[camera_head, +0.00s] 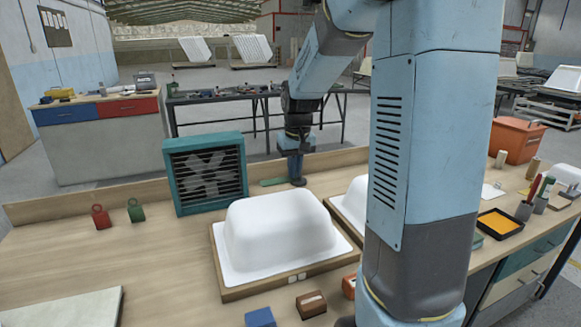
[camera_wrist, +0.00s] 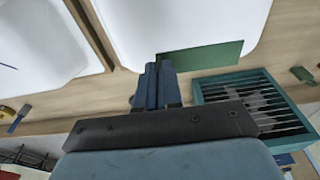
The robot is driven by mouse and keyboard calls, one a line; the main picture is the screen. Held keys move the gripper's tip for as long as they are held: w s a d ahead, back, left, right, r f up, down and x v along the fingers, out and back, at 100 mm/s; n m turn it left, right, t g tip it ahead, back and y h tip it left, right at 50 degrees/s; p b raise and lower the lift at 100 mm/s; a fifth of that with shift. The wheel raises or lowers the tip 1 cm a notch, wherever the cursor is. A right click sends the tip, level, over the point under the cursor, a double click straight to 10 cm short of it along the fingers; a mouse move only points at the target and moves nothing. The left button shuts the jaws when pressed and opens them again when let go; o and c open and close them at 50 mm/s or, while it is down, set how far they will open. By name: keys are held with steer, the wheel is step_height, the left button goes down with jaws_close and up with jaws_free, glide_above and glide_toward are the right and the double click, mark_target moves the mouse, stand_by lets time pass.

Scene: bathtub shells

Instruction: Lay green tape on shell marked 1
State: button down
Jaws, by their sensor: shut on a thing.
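My gripper (camera_head: 297,180) points down behind the near white shell (camera_head: 280,235), close to its far right corner. It is shut on a flat green strip, the green tape (camera_head: 273,182), which sticks out to the left. In the wrist view the fingers (camera_wrist: 158,82) are together at one end of the tape (camera_wrist: 202,58), whose far edge overlaps the rim of the white shell (camera_wrist: 175,25) in the picture. Whether they touch is unclear. A second white shell (camera_head: 352,203) is partly hidden by my arm; it shows in the wrist view (camera_wrist: 40,40).
A teal fan box (camera_head: 206,174) stands left of my gripper. Red (camera_head: 101,217) and green (camera_head: 135,211) tagged blocks stand farther left. A blue block (camera_head: 260,317) and brown block (camera_head: 311,304) lie in front. An orange-filled tray (camera_head: 498,223) is at right. The left bench is mostly clear.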

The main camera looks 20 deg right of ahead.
mark_target(293, 203)
steer(key=shift+a, duration=0.25)
steer(key=shift+s, duration=0.1)
steer(key=shift+s, duration=0.1)
steer(key=shift+f, duration=3.75)
steer(key=shift+f, duration=0.2)
steer(key=c, duration=0.7)
jaws_free()
steer(key=shift+c, duration=0.2)
